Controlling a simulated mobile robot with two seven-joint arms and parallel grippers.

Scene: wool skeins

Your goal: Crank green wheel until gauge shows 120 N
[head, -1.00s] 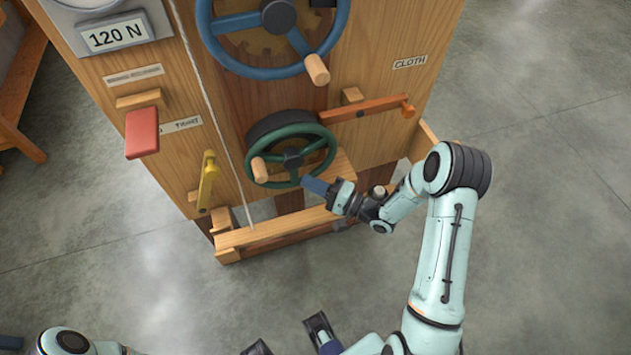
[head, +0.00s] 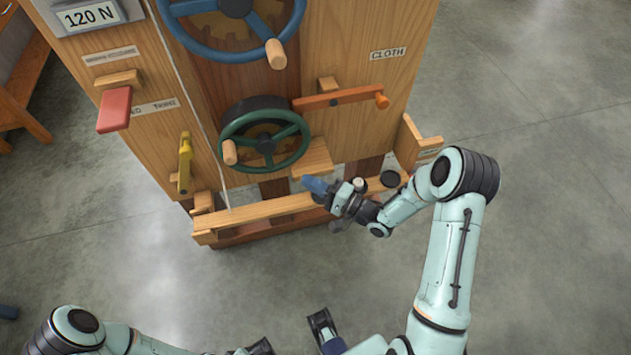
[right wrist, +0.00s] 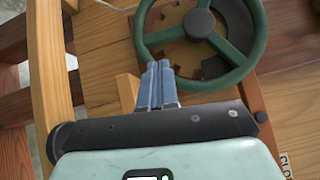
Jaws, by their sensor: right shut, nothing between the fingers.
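The green wheel (head: 266,146) is on the lower front of the wooden machine, with its wooden knob (head: 229,152) at the left of the rim. The gauge (head: 90,16) at the top left reads 120 N. My right gripper (head: 308,181) is shut and empty, below and right of the wheel, with a small gap to the rim. In the right wrist view its blue fingers (right wrist: 160,72) are together and overlap the lower rim of the green wheel (right wrist: 198,24) in the picture. Dark parts at the bottom edge of the head view may belong to my left gripper; its jaws are unclear.
A blue wheel (head: 235,8) with a wooden knob is above. An orange crank (head: 340,97) is right of the green wheel. A red lever (head: 115,108) and a yellow lever (head: 185,160) are on the left. A wooden ledge (head: 265,211) runs below. The floor is clear.

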